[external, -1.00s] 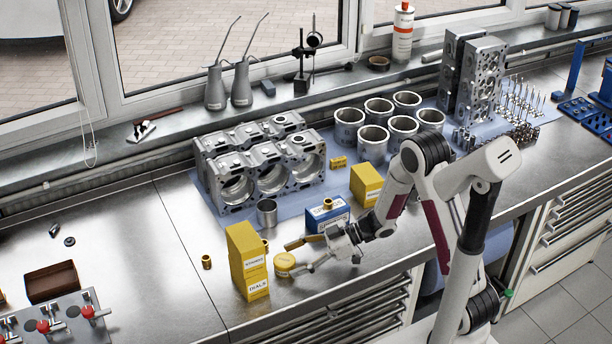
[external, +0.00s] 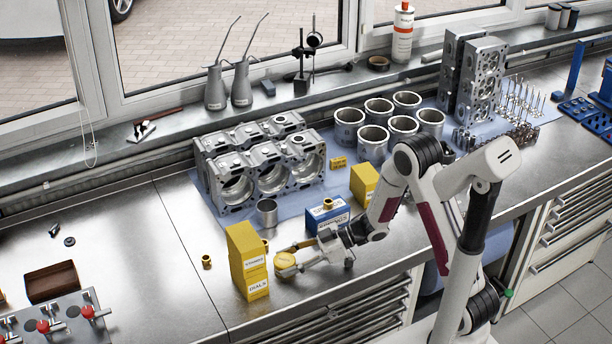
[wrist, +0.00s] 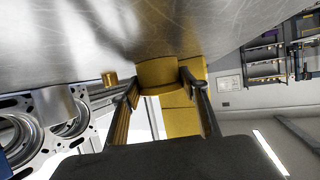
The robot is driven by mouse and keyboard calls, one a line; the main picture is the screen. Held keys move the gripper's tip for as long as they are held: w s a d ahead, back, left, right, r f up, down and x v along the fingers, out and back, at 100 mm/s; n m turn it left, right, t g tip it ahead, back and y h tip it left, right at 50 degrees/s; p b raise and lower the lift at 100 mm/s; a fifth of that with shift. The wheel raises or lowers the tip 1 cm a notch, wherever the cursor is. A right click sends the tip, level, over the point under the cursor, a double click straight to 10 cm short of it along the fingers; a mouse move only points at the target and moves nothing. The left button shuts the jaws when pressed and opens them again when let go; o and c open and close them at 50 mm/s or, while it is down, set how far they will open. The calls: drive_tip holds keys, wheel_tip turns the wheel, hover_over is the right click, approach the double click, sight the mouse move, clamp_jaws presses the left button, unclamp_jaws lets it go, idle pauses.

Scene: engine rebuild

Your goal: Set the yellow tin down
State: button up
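The yellow tin (external: 285,261) is a low round tin at the front of the metal bench, just right of the stacked yellow boxes (external: 247,262). My gripper (external: 284,259) reaches in from the right, with one finger on either side of the tin. In the wrist view the tin (wrist: 158,73) fills the gap between the fingertips (wrist: 160,77), which appear to touch its sides. The tin is at or very close to the bench top; I cannot tell whether its underside touches.
A blue box (external: 328,215) with a brass piece on it stands behind my gripper. A small brass bush (external: 207,261) is left of the yellow boxes. The engine block (external: 262,165) stands behind on the blue mat.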

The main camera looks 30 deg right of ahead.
sight(288, 259)
drive_tip(key=shift+c, duration=0.6)
drive_tip(key=shift+r, duration=5)
drive_tip(key=shift+w, duration=0.1)
drive_tip(key=w+a+m+t+h, duration=0.3)
drive_tip(key=w+m+t, duration=0.1)
drive_tip(key=w, duration=0.6)
drive_tip(key=w+a+m+t+h, duration=0.3)
drive_tip(key=w+a+m+t, duration=0.1)
drive_tip(key=w, duration=0.6)
drive_tip(key=shift+w+a+r+m+h, duration=0.2)
drive_tip(key=shift+a+m+h, duration=0.1)
drive_tip(key=shift+m, duration=0.2)
drive_tip(key=shift+f, duration=0.1)
